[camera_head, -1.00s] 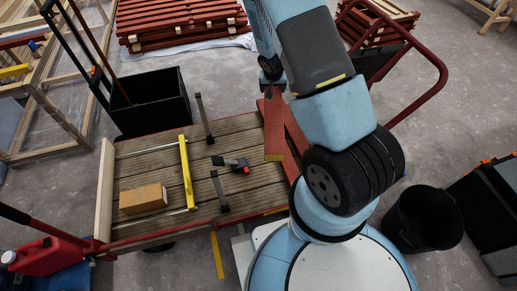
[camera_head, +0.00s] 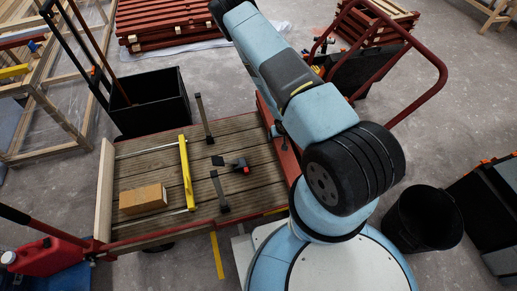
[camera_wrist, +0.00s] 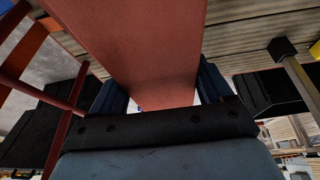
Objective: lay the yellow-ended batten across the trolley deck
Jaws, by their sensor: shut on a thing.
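My gripper (camera_wrist: 162,88) is shut on a red batten (camera_wrist: 140,35), whose broad face runs up and out of the wrist view. No yellow end shows on it there. In the head view my arm hides the gripper and most or all of the held batten. The trolley deck (camera_head: 150,170) is of grey-brown planks, left of my arm in the head view. Its planks also show behind the batten in the wrist view (camera_wrist: 245,25). I cannot tell whether the batten touches the deck.
On the deck lie a cardboard-coloured block (camera_head: 143,198), a yellow bar (camera_head: 186,172) and a black tool with a red part (camera_head: 240,165). A black bin (camera_head: 152,100) is behind; a black bucket (camera_head: 430,220) stands right.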

